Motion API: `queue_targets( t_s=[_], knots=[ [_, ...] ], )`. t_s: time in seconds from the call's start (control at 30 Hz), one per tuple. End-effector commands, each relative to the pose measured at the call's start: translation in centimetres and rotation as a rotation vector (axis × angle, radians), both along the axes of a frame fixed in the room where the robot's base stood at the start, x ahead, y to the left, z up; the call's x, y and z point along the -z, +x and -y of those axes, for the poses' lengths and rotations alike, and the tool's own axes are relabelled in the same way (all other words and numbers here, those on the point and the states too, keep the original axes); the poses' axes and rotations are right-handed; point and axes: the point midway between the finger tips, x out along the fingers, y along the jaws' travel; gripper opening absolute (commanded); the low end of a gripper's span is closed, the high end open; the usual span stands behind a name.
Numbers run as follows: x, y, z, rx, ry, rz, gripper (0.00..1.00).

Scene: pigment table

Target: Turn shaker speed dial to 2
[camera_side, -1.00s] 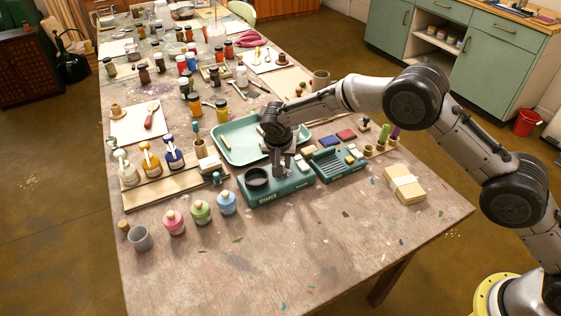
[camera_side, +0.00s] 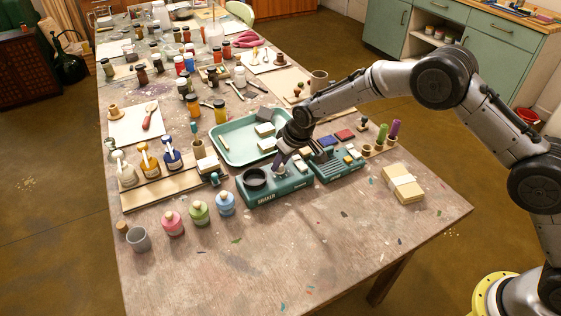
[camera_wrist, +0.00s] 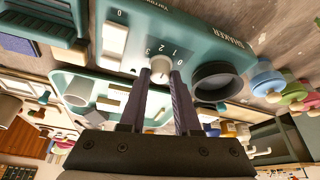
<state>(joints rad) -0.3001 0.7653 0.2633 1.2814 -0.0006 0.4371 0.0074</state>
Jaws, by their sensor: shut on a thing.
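The green shaker (camera_side: 268,196) sits near the middle of the table, with a round black cup holder (camera_side: 254,179) on its left. In the wrist view the shaker (camera_wrist: 200,32) shows its label, the black holder (camera_wrist: 217,80) and a pale speed dial (camera_wrist: 158,64) with printed numbers from 0 to 3 beside it. My gripper (camera_wrist: 160,74) has one finger on each side of the dial and is shut on it. In the side view my gripper (camera_side: 280,166) reaches down, tilted, to the shaker's top and hides the dial. I cannot tell which number the dial points at.
A second green device (camera_side: 338,167) stands just right of the shaker. A teal tray (camera_side: 222,150) lies behind it. Pink (camera_side: 173,223), green (camera_side: 200,212) and blue (camera_side: 225,204) jars stand to the front left. The table's front is mostly clear.

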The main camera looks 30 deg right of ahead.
Motion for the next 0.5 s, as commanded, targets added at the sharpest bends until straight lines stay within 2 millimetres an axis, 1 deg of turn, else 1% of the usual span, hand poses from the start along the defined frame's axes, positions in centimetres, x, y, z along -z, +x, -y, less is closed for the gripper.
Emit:
queue_targets(
  t_s=[0.2, 0.5],
  knots=[
    [-0.02, 0.01, 0.13, -0.148, 0.001, -0.002, 0.0],
    [0.01, 0.02, 0.16, -0.278, -0.002, -0.003, 0.0]
  ],
)
